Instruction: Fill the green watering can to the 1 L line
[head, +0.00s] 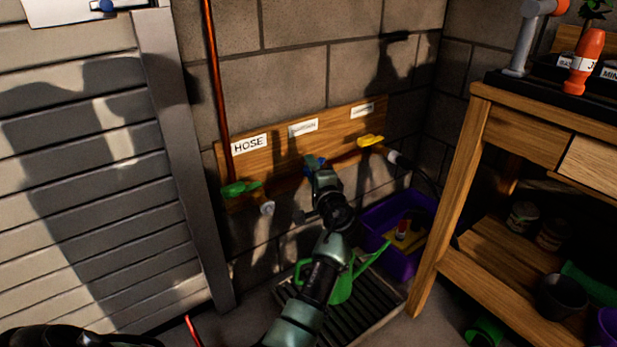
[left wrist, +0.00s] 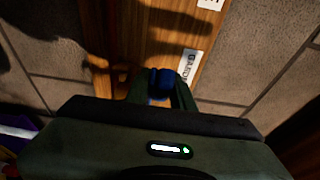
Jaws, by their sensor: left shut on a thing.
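The green watering can (head: 341,290) stands on a slatted drain tray (head: 372,318) below the taps, partly hidden behind my left arm. Its water level and any 1 L line cannot be made out. The middle tap has a blue handle (head: 313,162), under a white label. My left gripper (head: 318,169) is at this tap and shut on the blue handle, which also shows between the fingers in the left wrist view (left wrist: 161,80). The spout of this tap is hidden, so I cannot tell whether water runs. My right gripper is not in view.
A green-handled tap (head: 241,188) under the HOSE label is at left, a yellow-handled tap (head: 370,141) at right. A purple tub (head: 398,262) stands right of the drain tray. A wooden bench (head: 462,190) fills the right; a grey slatted shutter (head: 90,190) fills the left.

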